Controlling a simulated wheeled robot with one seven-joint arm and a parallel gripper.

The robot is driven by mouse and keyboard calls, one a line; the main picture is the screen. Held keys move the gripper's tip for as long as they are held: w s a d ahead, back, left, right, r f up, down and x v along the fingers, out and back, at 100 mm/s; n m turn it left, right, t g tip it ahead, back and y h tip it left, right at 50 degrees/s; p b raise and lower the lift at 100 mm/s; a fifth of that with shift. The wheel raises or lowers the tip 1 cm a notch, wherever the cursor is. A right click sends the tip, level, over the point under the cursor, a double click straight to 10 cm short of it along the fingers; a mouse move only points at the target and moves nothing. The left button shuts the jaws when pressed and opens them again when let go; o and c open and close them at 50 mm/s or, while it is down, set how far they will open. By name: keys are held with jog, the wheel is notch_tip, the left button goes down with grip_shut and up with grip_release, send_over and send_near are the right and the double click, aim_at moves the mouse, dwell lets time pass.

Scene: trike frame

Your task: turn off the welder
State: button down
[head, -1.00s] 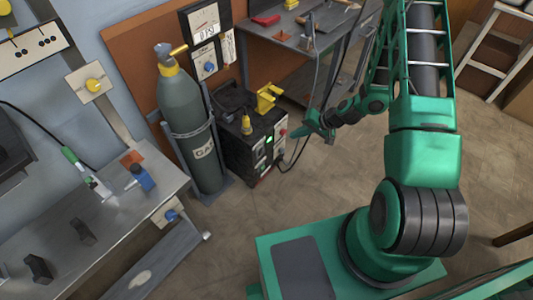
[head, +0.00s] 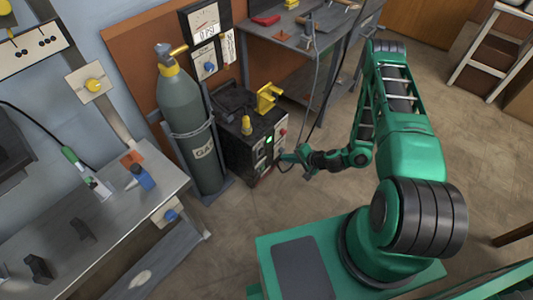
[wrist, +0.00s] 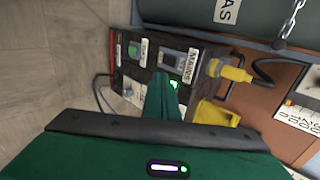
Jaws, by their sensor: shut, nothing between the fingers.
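The welder (head: 240,150) is a dark box on the floor beside the gas cylinder. My gripper (head: 285,157) is shut and empty, close in front of the panel's lower part. In the wrist view, my gripper (wrist: 160,80) points at the panel, overlapping it beside the lit green light (wrist: 174,84). A MAINS label (wrist: 190,66) and a dark switch area (wrist: 172,56) show just past the fingertips. I cannot tell if they touch the panel.
The grey gas cylinder (head: 190,125) stands chained left of the welder. A metal workbench (head: 110,225) is at left, and a shelf table (head: 290,35) is behind. A yellow bracket (head: 268,96) sits on the welder. Open floor lies to the right.

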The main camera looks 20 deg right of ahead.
jog(key=shift+w+f, duration=0.1)
send_near(262, 151)
jog(key=s+f+x, duration=0.1)
jog(key=x, duration=0.4)
jog(key=shift+w+a+r, duration=0.3)
jog(key=shift+w+a, duration=0.05)
jog(key=shift+w, duration=0.15)
jog(key=shift+d, duration=0.1)
